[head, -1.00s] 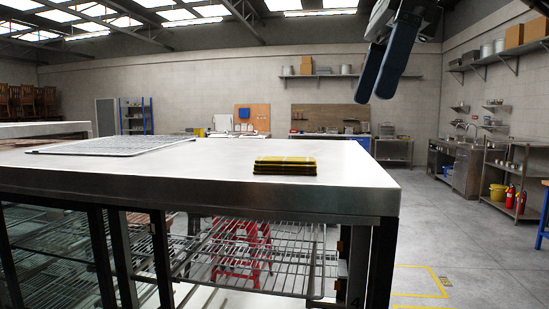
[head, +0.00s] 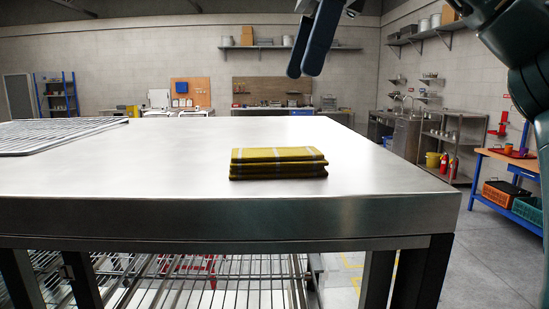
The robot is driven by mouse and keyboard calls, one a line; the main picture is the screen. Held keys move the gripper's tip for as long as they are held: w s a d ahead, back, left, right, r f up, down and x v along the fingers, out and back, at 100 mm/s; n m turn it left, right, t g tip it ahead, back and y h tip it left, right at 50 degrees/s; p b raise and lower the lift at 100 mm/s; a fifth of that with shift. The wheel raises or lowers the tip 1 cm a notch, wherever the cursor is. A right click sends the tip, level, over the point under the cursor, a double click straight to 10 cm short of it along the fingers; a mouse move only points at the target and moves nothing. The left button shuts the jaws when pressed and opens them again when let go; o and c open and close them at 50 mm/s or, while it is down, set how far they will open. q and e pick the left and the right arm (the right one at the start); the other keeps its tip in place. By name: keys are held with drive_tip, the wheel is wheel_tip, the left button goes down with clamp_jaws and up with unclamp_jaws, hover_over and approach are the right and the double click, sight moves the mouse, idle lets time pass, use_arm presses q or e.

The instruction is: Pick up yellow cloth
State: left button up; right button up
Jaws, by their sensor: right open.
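The yellow cloth (head: 278,163) is folded into a flat stack with pale stripes. It lies near the front edge of the steel counter top (head: 150,185), a little right of the picture's middle. My right gripper (head: 305,72) hangs at the top of the head view, above and beyond the cloth in the picture, apart from it. Its two dark blue fingers point down, and it is open and empty. My left gripper is not in view.
A wire rack (head: 62,135) lies flat on the counter's left part. Wire shelves (head: 190,285) show under the counter top. The counter around the cloth is clear. A blue-framed workbench (head: 505,160) with crates stands at the right, past open floor.

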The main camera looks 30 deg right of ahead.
hover_over(277, 150)
drive_tip(key=s+d, duration=0.1)
drive_tip(key=shift+d+f, duration=0.2)
drive_tip(key=shift+f, duration=2.4)
drive_tip(key=shift+x, duration=2.6)
drive_tip(key=shift+d, duration=0.15)
drive_tip(key=c, duration=1.1)
